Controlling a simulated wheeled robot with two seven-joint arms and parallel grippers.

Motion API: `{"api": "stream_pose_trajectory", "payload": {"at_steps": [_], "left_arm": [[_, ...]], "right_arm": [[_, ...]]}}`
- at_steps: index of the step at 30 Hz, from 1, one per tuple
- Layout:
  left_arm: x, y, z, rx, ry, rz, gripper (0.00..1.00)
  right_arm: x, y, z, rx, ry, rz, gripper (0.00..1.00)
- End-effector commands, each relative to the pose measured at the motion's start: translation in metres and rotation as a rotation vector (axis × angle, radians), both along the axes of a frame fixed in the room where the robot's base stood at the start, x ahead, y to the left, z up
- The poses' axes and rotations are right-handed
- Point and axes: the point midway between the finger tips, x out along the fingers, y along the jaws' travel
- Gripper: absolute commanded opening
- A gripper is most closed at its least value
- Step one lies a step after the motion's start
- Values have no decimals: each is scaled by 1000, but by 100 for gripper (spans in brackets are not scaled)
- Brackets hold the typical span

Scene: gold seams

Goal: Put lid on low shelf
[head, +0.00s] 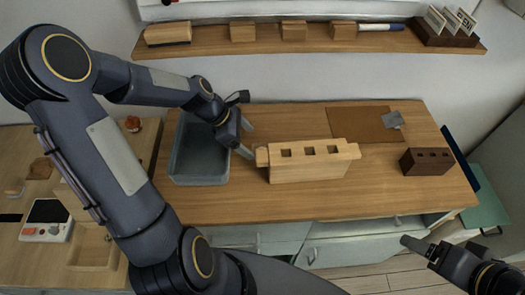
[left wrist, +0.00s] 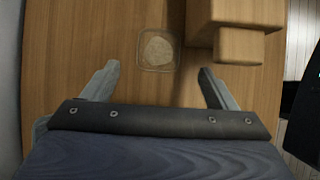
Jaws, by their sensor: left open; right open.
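A small clear square piece with a pale round patch (left wrist: 157,50) lies flat on the wooden worktop (head: 240,200); I cannot tell for sure whether it is the lid. My left gripper (head: 248,139) is open and empty above the worktop, just left of the light wooden block. In the left wrist view its fingers (left wrist: 160,82) are spread, and the clear piece lies ahead, between their lines. A wooden wall shelf (head: 215,38) runs behind the worktop. My right gripper (head: 425,247) is open and empty at the lower right, beyond the worktop's front edge.
The light block (head: 310,170) with square holes stands close right of my left gripper. A grey bin (head: 200,180) is left, a dark block (head: 427,161) and a brown mat (head: 355,124) right. Small blocks (head: 243,32) and a card holder (head: 445,35) occupy the shelf.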

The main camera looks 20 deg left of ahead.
Motion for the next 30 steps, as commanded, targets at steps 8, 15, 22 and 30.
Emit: {"api": "stream_pose_trajectory", "payload": {"at_steps": [8,15,22,30], "left_arm": [[11,-20,-32,-3,3,-5,80],[15,-26,-44,1,-2,-2,80],[15,-26,-44,2,-2,-3,68],[15,-26,-44,2,-2,-3,33]], "right_arm": [[0,0,7,0,0,0,75],[0,0,8,0,0,0,75],[0,0,8,0,0,0,75],[0,0,8,0,0,0,75]]}}
